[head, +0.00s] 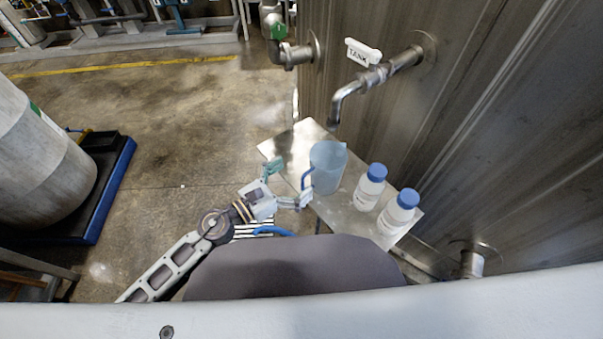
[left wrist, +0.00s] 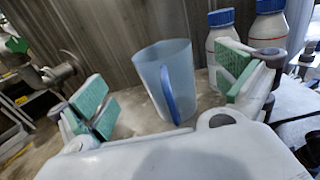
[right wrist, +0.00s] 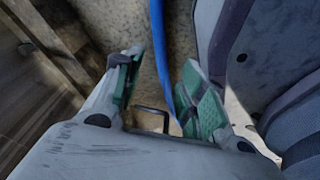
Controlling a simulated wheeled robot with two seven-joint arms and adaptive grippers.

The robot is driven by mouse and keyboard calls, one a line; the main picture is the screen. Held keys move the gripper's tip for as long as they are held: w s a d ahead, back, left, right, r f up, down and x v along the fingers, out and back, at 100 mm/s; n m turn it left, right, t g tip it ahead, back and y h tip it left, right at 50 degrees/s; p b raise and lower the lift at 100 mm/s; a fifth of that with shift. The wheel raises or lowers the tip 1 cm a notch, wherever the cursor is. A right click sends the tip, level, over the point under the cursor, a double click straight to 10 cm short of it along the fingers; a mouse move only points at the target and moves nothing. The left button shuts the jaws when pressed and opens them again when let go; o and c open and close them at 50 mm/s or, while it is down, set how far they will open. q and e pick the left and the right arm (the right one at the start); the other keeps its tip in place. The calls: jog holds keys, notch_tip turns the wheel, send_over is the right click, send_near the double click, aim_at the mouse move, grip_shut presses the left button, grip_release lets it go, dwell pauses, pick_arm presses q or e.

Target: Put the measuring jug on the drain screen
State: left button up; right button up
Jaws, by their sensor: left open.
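The measuring jug (head: 328,165) is translucent blue and stands upright on a metal shelf, with its darker blue handle on the side toward my left gripper (head: 288,184). This gripper is open, with its two fingers spread in front of the handle. In the left wrist view the jug (left wrist: 150,85) shows between the green finger pads, apart from both. My right gripper (right wrist: 160,86) is open and empty in the right wrist view, low and away from the jug. A slatted light grate (head: 268,221) shows partly behind my left arm; I cannot tell whether it is the drain screen.
Two white bottles with blue caps, one (head: 370,188) nearer the jug and one (head: 398,212) farther right, stand on the metal shelf (head: 285,146). A bent metal tap (head: 350,92) hangs from the tank wall above the shelf. A blue hose (right wrist: 160,50) lies beyond my right gripper.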

pick_arm(q)
jog(key=shift+b+v, duration=0.3)
jog(key=shift+v, duration=0.75)
pick_arm(e)
jog(key=shift+w+a+r, duration=0.3)
jog(key=shift+w+a, duration=0.4)
jog(key=shift+w, duration=0.05)
jog(key=shift+w, duration=0.1)
jog(key=shift+w+d+r, duration=0.2)
jog(key=shift+w+d, duration=0.05)
jog(key=shift+w, duration=0.45)
jog(key=shift+s, duration=0.1)
jog(key=shift+s+a+f, duration=0.2)
jog(key=shift+s, duration=0.6)
jog(key=shift+w, duration=0.15)
